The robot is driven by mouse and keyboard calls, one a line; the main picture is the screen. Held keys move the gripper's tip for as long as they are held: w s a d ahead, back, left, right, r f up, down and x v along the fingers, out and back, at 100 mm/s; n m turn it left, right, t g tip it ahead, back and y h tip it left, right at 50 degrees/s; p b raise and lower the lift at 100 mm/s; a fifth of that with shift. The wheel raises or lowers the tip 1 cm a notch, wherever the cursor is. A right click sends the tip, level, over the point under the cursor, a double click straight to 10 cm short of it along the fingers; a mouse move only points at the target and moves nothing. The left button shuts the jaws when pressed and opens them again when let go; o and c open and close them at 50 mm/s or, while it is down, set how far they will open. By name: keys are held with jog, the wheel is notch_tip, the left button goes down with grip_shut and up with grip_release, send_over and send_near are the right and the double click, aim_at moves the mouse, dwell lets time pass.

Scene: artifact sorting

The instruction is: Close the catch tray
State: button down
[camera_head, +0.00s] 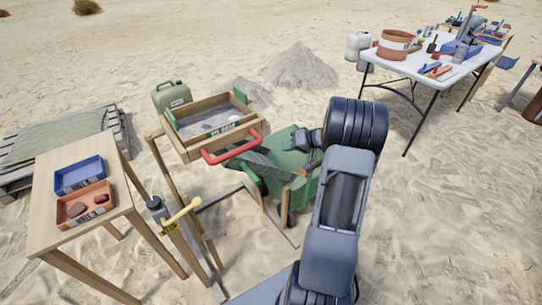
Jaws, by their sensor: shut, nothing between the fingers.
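A wooden sieve box (187,152) with grey sand inside stands on wooden legs left of centre. A red handle (233,148) sticks out at its front, under a dark label. I cannot tell for sure which part is the catch tray, or how far it is pulled out. My arm rises from the bottom edge and bends left at a dark joint. My gripper (309,146) is small and dark at its end, shut and empty, right of the red handle and apart from it. It appears over a green object (290,161); the fingertips are hard to make out.
A wooden table (50,170) at left holds a blue bin (79,176) and an orange bin (85,206) with lumps. A yellow handle (183,214) stands near a dark bottle (158,209). A white table (425,70) with tools is at back right. Open sand lies at right.

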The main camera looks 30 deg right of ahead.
send_over(260, 164)
jog(key=d, duration=0.3)
notch_tip(260, 164, down, 5)
jog(key=shift+s+a+f, duration=0.25)
jog(key=shift+a+f, duration=0.45)
jog(key=shift+a, duration=0.1)
jog(key=shift+s+a+f, duration=0.25)
jog(key=shift+a+f, duration=0.4)
jog(key=shift+a, duration=0.1)
